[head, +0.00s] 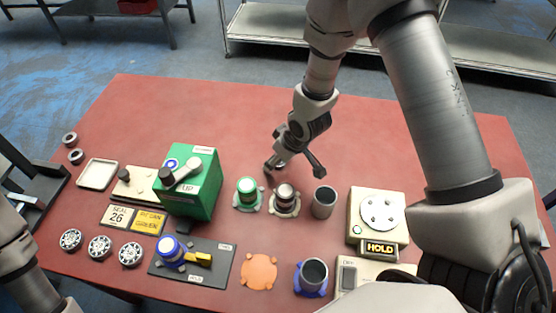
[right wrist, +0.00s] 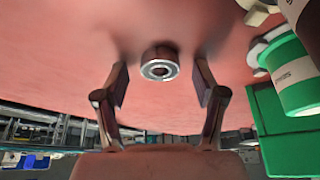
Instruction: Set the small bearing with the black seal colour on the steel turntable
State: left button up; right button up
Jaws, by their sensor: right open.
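A small bearing (right wrist: 159,68) with a shiny metal rim and a dark centre is in the right wrist view. It sits on the red table between the spread fingers of my right gripper (right wrist: 160,85), not gripped. In the head view this gripper (head: 293,169) is open and low behind the cups, and I cannot make out the bearing there. The steel turntable (head: 382,211) is a bare-looking disc with holes on a beige base at the right, beside a HOLD display (head: 380,248). My left gripper is outside the view; only its arm shows at lower left.
Near the gripper are a green container (head: 247,188), a dark-topped container (head: 286,197) and a grey cup (head: 323,202). A green box (head: 203,192) stands left. Two small rings (head: 70,139) lie far left. Large bearings (head: 99,247) lie front left. The back table is clear.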

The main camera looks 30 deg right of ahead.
jog(key=shift+s, duration=0.1)
jog(key=shift+r, duration=0.1)
jog(key=shift+c, duration=1.3)
grip_shut()
notch_tip(320, 180, up, 6)
jog(key=shift+f, duration=0.25)
notch_tip(320, 180, up, 4)
jog(key=shift+r+p, duration=0.25)
jog(key=shift+p, duration=0.8)
